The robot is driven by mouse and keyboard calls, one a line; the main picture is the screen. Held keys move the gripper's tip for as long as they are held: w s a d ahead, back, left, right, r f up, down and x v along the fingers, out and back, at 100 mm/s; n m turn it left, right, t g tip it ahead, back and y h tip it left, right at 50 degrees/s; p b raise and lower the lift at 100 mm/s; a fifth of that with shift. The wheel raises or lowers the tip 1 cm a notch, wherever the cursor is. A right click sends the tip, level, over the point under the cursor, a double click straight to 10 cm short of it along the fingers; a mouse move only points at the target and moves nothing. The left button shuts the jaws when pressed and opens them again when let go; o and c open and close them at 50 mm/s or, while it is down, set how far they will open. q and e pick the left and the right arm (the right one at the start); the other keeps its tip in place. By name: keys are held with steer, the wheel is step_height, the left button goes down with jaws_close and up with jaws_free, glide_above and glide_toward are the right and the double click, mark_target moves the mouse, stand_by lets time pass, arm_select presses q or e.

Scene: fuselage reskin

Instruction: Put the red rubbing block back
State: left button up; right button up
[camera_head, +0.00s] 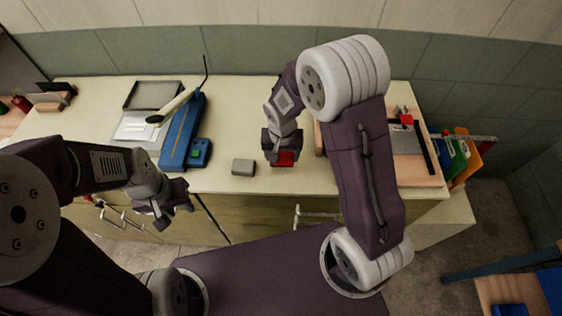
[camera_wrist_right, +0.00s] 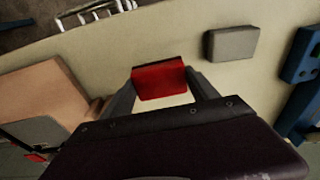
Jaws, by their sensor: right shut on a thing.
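The red rubbing block (camera_head: 285,160) is between the fingers of my right gripper (camera_head: 280,157), near the front edge of the bench. In the right wrist view the red block (camera_wrist_right: 160,80) fills the gap between the fingertips of my right gripper (camera_wrist_right: 163,84). Whether the block touches the bench top is hard to tell. My left gripper (camera_head: 172,207) hangs in front of the bench's front edge, away from the block. Its fingers look apart and hold nothing.
A blue device (camera_head: 182,132), white sheet (camera_head: 137,129) and dark tray (camera_head: 152,95) lie further left. A wooden board (camera_head: 418,170) is at right, by coloured folders (camera_head: 461,155).

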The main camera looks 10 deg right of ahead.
mark_target(281, 159)
steer(key=shift+s+a+f, duration=0.1)
steer(key=shift+a+f, duration=0.15)
step_height(281, 159, down, 3)
steer(key=shift+s+r, duration=0.1)
steer(key=shift+w+f, duration=0.2)
steer(key=shift+f, duration=0.25)
steer(key=shift+s+f, duration=0.1)
steer(key=shift+f, duration=0.1)
steer(key=o, duration=1.3)
steer(key=shift+r, duration=0.1)
